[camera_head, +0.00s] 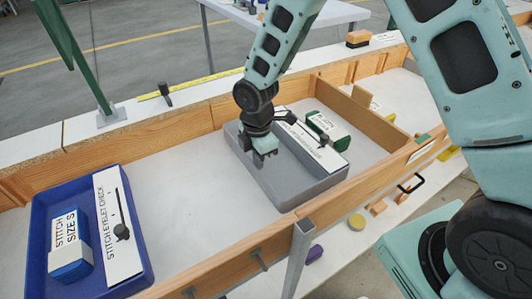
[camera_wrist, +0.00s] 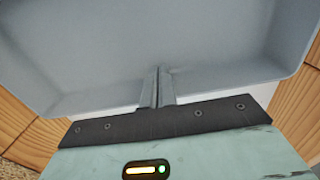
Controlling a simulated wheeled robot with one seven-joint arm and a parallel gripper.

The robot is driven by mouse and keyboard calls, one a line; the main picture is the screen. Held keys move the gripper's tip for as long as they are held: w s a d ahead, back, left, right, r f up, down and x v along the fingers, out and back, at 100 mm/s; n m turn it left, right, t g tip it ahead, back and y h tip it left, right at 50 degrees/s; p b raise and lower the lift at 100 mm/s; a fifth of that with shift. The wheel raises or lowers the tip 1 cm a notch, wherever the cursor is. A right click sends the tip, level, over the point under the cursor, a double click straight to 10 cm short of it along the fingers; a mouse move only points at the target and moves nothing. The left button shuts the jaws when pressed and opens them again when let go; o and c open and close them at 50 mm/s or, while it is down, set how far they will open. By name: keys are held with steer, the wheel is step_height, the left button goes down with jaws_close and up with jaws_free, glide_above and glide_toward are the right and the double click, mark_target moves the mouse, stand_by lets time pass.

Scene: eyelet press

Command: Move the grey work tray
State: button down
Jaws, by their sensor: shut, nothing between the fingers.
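The grey work tray (camera_head: 288,184) lies in the wooden-walled bay, right of the middle in the head view. My gripper (camera_head: 264,158) is over the tray's left part, pointing down. In the wrist view the grey tray (camera_wrist: 150,50) fills most of the picture, and the fingers (camera_wrist: 157,85) are together in front of its floor with nothing between them. I cannot tell whether the fingertips touch the tray.
A blue tray (camera_head: 143,263) with a blue box and a labelled card stands at the left of the bay. The white floor (camera_head: 170,185) between the two trays is clear. Wooden walls (camera_head: 140,138) and a grey metal post (camera_head: 298,255) border the bay.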

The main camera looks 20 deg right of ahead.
steer(key=shift+a, duration=0.25)
steer(key=s+a, duration=0.1)
steer(key=a, duration=0.8)
steer(key=s+a+p, duration=0.1)
steer(key=s+a, duration=0.1)
steer(key=a, duration=0.7)
steer(key=s+a, duration=0.2)
steer(key=a, duration=0.6)
steer(key=shift+s+a, duration=0.2)
steer(key=shift+a, duration=0.2)
steer(key=shift+d, duration=0.15)
